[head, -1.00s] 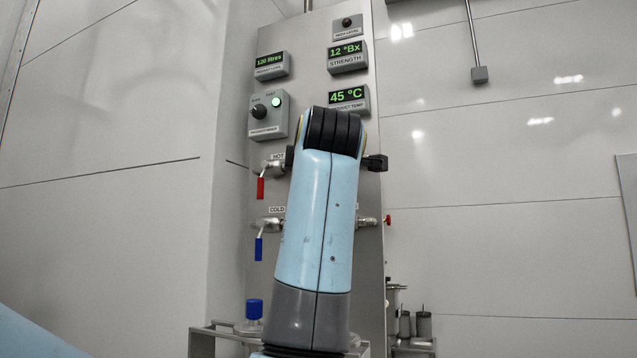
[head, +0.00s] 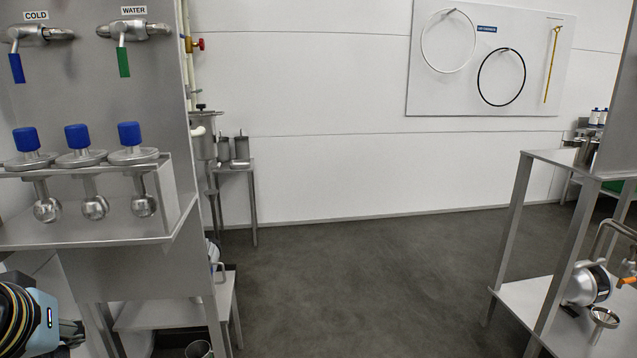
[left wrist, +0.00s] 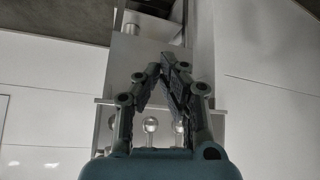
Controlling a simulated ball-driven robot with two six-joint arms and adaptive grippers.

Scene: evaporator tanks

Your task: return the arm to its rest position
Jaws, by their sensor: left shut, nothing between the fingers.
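My left arm shows only at the bottom left corner of the head view, with black and yellow banding and a small lit strip. A dark part of my left gripper (head: 70,332) shows there beside the panel stand, partly cut off. In the left wrist view my left gripper (left wrist: 172,68) has its fingers drawn together at the tips, with nothing between them. My right gripper is in neither view.
A steel rack (head: 95,240) with several blue-capped fittings stands close above my left arm. Cold valve (head: 17,66) and water valve (head: 123,60) handles hang above it. A steel shelf (head: 545,290) stands at the right. The grey floor (head: 370,280) between is clear.

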